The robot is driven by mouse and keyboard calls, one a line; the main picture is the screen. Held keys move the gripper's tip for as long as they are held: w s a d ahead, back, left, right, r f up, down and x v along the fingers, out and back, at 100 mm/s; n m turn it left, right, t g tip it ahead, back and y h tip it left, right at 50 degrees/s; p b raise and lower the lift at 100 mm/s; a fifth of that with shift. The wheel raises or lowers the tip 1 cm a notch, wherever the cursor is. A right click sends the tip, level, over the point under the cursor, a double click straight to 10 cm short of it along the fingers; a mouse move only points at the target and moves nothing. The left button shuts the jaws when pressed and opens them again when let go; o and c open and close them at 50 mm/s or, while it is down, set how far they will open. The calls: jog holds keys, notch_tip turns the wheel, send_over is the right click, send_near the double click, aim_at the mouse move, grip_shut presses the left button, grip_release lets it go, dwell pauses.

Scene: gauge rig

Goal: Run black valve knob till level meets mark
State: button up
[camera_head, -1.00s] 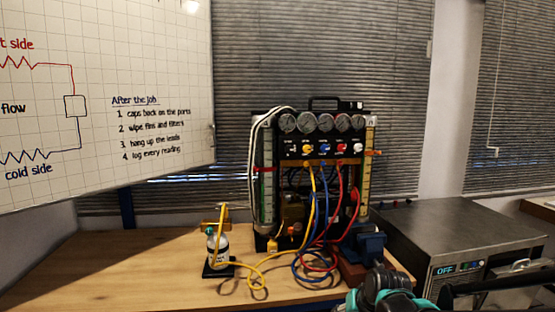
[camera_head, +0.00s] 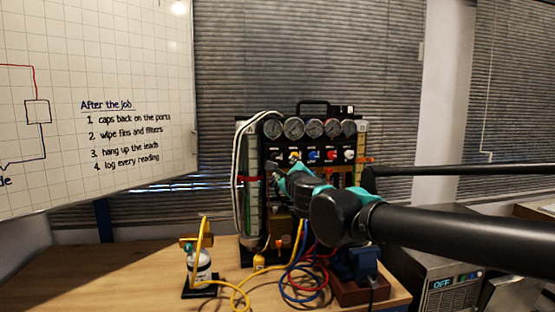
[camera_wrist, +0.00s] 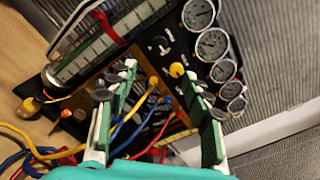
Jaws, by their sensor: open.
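The gauge rig (camera_head: 300,128) stands on the bench, with a tall level tube (camera_head: 250,205) at its left. A red band mark (camera_head: 250,178) crosses that tube; it also shows in the wrist view (camera_wrist: 108,27). I cannot clearly read the liquid level. In the wrist view a small black knob (camera_wrist: 161,46) sits on the dark panel beside the tube. My gripper (camera_wrist: 160,82) is open and empty, its fingers spread before the panel, with the black knob beyond the fingertips. In the head view my gripper (camera_head: 277,170) is in front of the rig's left half, hiding part of the panel.
A row of gauges (camera_head: 314,128) tops the panel, above coloured knobs. A yellow knob (camera_wrist: 177,70) shows between my fingers. Yellow, blue and red hoses (camera_head: 300,272) hang down and loop over the bench. A small bottle (camera_head: 199,265) stands left.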

aim_at(276, 158)
jog(key=x, duration=1.7)
jog(key=shift+f, duration=0.15)
jog(key=shift+c, duration=0.2)
grip_shut()
